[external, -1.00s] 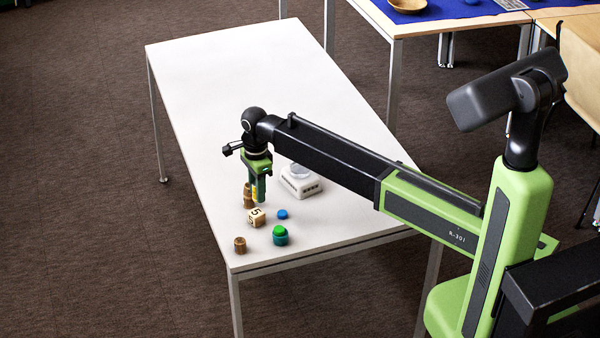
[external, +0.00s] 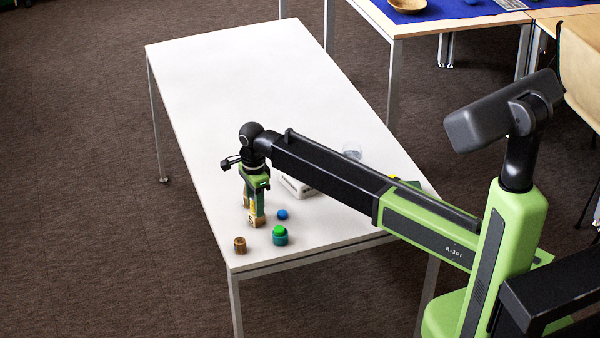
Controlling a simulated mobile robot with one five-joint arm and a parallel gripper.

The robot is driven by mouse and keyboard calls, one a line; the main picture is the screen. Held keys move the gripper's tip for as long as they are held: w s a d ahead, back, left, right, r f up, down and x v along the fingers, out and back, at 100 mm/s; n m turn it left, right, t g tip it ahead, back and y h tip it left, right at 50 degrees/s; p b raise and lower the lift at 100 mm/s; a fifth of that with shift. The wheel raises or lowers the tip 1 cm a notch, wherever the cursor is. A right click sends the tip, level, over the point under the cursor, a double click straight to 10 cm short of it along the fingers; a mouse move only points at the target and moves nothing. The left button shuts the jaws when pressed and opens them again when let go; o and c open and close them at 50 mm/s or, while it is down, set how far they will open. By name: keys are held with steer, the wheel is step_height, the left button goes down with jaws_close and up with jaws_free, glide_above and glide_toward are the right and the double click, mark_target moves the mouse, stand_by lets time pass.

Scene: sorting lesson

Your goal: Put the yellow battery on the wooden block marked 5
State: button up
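The wooden block marked 5 (external: 257,222) is on the white table near its front left corner, partly covered by my gripper. My gripper (external: 257,209) points down right over this block, its green fingers at or just above its top. A small yellowish patch shows at the fingertips. I cannot tell whether it is the yellow battery, and I see the battery clearly nowhere else. Whether the fingers are open or shut on something is too small to tell.
A brown wooden piece (external: 246,201) stands close behind the gripper. A blue piece (external: 282,214), a teal piece with a green top (external: 280,236) and a small brown cylinder (external: 240,245) are near. A white box (external: 297,188) is partly behind my arm. The table's far half is clear.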

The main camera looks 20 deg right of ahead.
steer(key=shift+o, duration=0.8)
steer(key=shift+r, duration=0.15)
step_height(320, 180, up, 12)
steer(key=p, duration=1.2)
steer(key=s+d+n, duration=0.5)
steer(key=s+d, duration=0.1)
steer(key=d, duration=0.8)
steer(key=s+d+n, duration=0.5)
steer(key=s+d, duration=0.1)
steer(key=d, duration=0.8)
steer(key=s+d+n, duration=0.6)
steer(key=d, duration=0.8)
steer(key=shift+s, duration=0.3)
